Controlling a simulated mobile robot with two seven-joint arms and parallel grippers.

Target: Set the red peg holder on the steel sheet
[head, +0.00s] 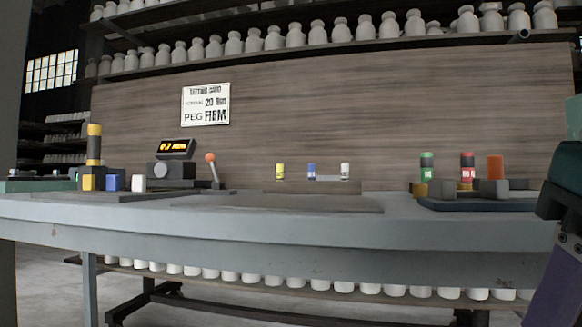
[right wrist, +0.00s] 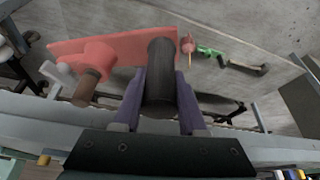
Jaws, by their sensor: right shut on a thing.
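The red peg holder (right wrist: 122,45) shows in the right wrist view as a flat red plate with a thick dark cylinder (right wrist: 160,70) and a brown-tipped red stub on it. My right gripper (right wrist: 160,92) has its two purple fingers shut on either side of the dark cylinder. In the head view only part of my right arm shows at the right edge, and the holder is out of view. A flat dark grey sheet, apparently the steel sheet (head: 285,203), lies bare on the middle of the bench. My left gripper is not in view.
A blue tray (head: 480,205) with green, red and orange pieces is at the bench's right. Yellow, blue and white small jars (head: 311,172) stand behind the sheet. A display box (head: 175,168), a lever (head: 212,170) and coloured blocks (head: 112,182) are at left.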

